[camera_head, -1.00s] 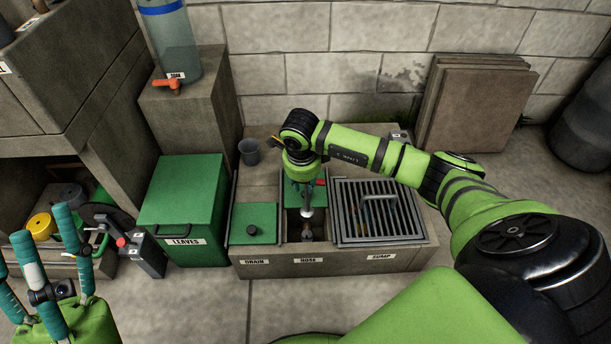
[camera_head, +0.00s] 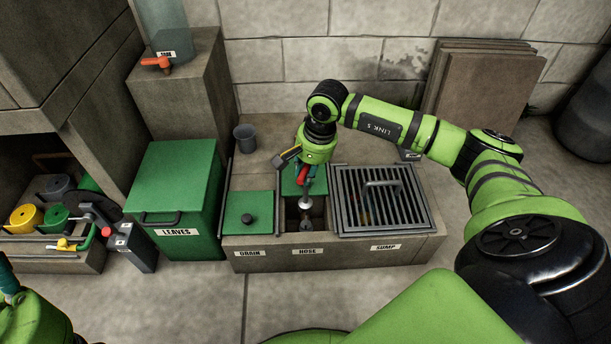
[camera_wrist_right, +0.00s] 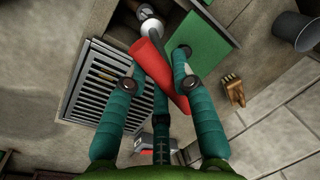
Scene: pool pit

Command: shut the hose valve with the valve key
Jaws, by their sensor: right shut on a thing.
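My right gripper (camera_head: 305,180) points down over the open middle compartment labelled HOSE (camera_head: 307,251). In the right wrist view its teal fingers (camera_wrist_right: 158,85) are closed around the red handle of the valve key (camera_wrist_right: 160,75). The key's pale metal lower end (camera_wrist_right: 152,28) points down into the pit; in the head view it shows as a pale round piece (camera_head: 305,203). A dark fitting, apparently the hose valve (camera_head: 306,223), lies just below it. I cannot tell whether the key sits on it. My left gripper (camera_head: 9,281) shows only a sliver at the left edge.
A green lid (camera_head: 263,200) lies over the DRAIN side, and a slotted grate (camera_head: 358,215) covers SUMP. A grey cup (camera_head: 245,138) stands behind the lid. The green LEAVES bin (camera_head: 200,190) stands left of the pit block. The floor in front is clear.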

